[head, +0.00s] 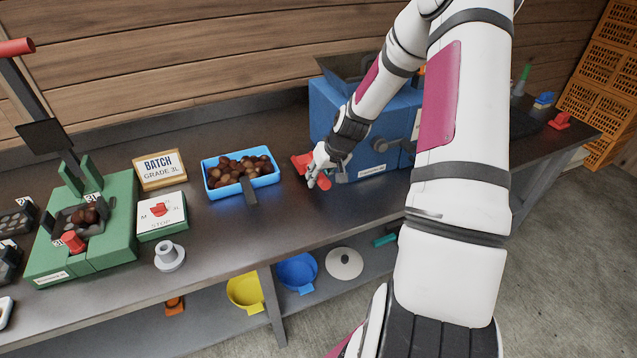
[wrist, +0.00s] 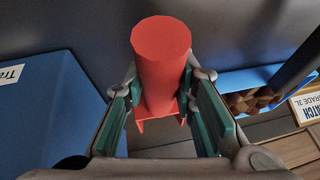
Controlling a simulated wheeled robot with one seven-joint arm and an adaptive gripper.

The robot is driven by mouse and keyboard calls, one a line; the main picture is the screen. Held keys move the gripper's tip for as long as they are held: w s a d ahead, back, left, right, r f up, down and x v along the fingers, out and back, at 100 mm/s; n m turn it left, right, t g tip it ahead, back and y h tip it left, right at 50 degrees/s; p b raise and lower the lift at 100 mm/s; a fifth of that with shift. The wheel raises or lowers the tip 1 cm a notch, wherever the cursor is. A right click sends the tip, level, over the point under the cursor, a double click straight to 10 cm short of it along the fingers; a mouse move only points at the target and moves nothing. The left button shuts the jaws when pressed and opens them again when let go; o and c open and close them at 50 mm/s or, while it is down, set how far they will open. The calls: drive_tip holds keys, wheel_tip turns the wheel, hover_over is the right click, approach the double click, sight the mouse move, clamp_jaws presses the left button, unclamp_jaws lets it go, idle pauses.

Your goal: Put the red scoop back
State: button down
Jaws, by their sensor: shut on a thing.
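My gripper (head: 317,166) is shut on the red scoop, seen in the head view (head: 301,163) just left of the blue machine. In the wrist view the scoop's thick red handle (wrist: 160,62) stands between the green-padded fingers of my gripper (wrist: 162,108), its end towards the camera. Part of the scoop is hidden behind the handle and fingers. It is over or on the dark bench; I cannot tell whether it touches the top.
A blue tray (head: 213,192) of chestnuts with a dark handle over its front edge stands to the left. The blue machine (head: 333,120) is close on the right. A green press (head: 115,215), a batch sign (head: 160,171) and a grey flanged piece (head: 169,256) stand farther left.

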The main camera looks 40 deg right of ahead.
drive_tip(key=shift+f, duration=1.25)
drive_tip(key=shift+f, duration=0.1)
drive_tip(key=c, duration=1.3)
unclamp_jaws()
